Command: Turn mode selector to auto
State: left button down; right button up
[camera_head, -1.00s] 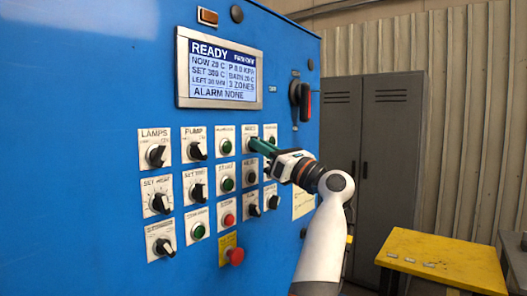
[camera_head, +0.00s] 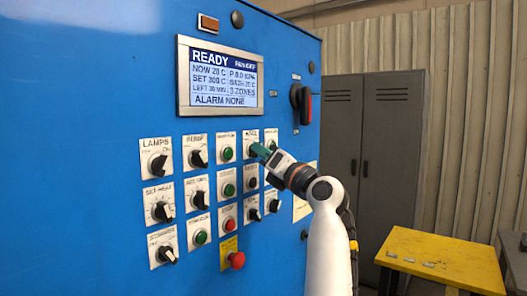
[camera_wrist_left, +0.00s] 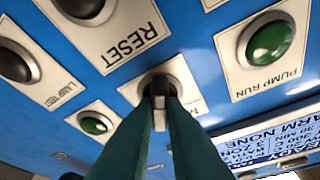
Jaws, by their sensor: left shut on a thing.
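The mode selector (camera_wrist_left: 160,92) is a small dark knob on a round base in a white plate, in the left wrist view. Its plate (camera_head: 248,135) shows in the top row of the panel in the head view, where the knob is hidden by my fingers. My left gripper (camera_wrist_left: 160,112) has its green fingers shut on the knob, one on each side. In the head view my left gripper (camera_head: 262,152) reaches the panel from the lower right. The plate's label is mostly covered, so I cannot read the setting. My right gripper is not in view.
The blue panel (camera_head: 90,100) carries several knobs and buttons close around the gripper, with a RESET plate (camera_wrist_left: 118,40) and a PUMP RUN button (camera_wrist_left: 268,43) nearby. A display (camera_head: 220,77) is above. A red emergency button (camera_head: 236,260) is below. A yellow table (camera_head: 440,255) stands at right.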

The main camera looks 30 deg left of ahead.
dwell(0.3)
pick_arm(q)
jog(key=c, duration=1.5)
grip_release()
